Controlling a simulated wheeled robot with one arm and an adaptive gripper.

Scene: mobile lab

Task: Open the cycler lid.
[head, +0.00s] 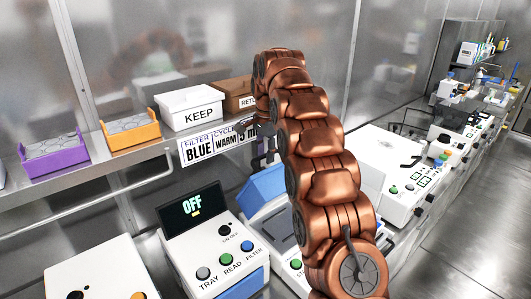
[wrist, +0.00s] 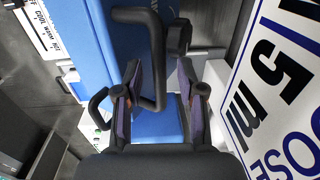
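The cycler (head: 268,221) is a white machine with a blue lid (head: 262,186), partly hidden behind my copper arm in the head view. The blue lid (wrist: 80,25) also fills much of the wrist view's upper left. A black bar handle (wrist: 157,60) stands out from it. My gripper (wrist: 160,80) is open, with its two fingers on either side of the handle bar. Gaps show between the bar and both fingers. In the head view my gripper is mostly hidden behind the arm. I cannot tell how far the lid is raised.
Behind are a sign (head: 212,145), a white KEEP box (head: 190,107), a brown box (head: 235,90), an orange rack (head: 130,130) and a purple rack (head: 53,157).

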